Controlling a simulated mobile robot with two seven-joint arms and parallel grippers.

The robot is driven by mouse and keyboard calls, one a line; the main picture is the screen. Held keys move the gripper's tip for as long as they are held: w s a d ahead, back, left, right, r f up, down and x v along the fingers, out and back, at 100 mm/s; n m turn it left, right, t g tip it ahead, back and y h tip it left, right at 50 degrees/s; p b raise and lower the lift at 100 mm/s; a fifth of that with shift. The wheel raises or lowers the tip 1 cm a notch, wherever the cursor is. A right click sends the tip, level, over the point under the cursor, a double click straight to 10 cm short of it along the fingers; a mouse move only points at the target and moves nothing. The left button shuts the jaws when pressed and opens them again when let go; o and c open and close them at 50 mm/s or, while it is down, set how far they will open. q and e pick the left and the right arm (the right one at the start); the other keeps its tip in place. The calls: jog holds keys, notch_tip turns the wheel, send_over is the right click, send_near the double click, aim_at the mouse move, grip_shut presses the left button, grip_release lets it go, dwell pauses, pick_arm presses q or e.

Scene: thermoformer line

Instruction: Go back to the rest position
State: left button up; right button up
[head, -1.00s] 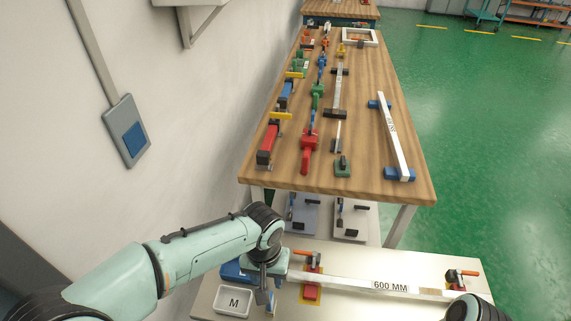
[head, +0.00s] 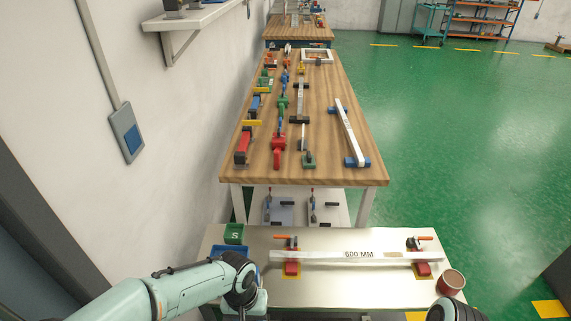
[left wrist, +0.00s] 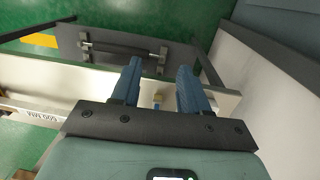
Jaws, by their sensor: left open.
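My left arm comes in from the lower left in the head view, over the near bench's left front corner. Its fingers are mostly hidden there. In the left wrist view my left gripper (left wrist: 157,88) shows two blue fingers spread apart with nothing held between them. My right arm shows only as a dark rounded part at the bottom right of the head view; its gripper is out of sight.
A white 600 MM bar (head: 320,256) lies across two red clamps on the near bench (head: 385,295). A green S bin (head: 234,233), a blue tray (head: 229,252) and a brown-red can (head: 450,282) stand nearby. A wooden table (head: 335,172) stands beyond; the wall is left.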

pick_arm(q)
notch_tip(320, 180, down, 9)
jog(key=s+g+h+p, duration=0.1)
jog(key=p, duration=0.1)
jog(key=s+a+f+n+h+p, duration=0.1)
jog(key=s+a+f+n+p, duration=0.1)
jog(key=s+f, duration=0.3)
jog(key=s+a+f+n+p, duration=0.2)
jog(key=s+f+p, duration=0.2)
jog(key=s, duration=0.7)
jog(key=shift+s+f+n+t+h, duration=0.3)
jog(key=shift+f+h, duration=0.1)
jog(key=shift+f, duration=0.55)
pick_arm(e)
notch_tip(320, 180, up, 9)
jog(key=w, duration=0.2)
jog(key=shift+w, duration=0.3)
jog(key=shift+f, duration=0.1)
